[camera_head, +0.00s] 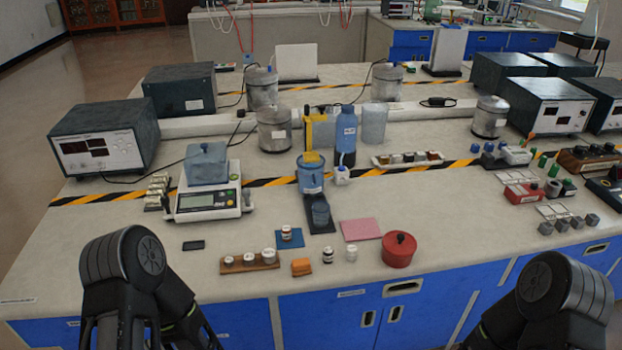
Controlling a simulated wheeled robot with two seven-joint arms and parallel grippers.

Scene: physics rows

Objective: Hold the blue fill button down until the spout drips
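A dispenser with a yellow upright (318,132) and a blue vessel (311,178) stands mid-table. A grey-blue cup (320,213) stands in front of it on a dark base (320,228). Beside the vessel, on its right, is a small white block with a blue top (342,174), which looks like the fill button. The spout is too small to make out, and no drip can be seen. Only black links of my two arms show, at the lower left and lower right, well apart from the dispenser. Neither gripper's fingers can be seen.
A scale (208,203) with a blue box on it stands left. A blue bottle (346,135) is behind the white block. In front are a pink pad (361,229), a red pot (399,250), small jars and a wooden rack (249,263). The front left tabletop is mostly clear.

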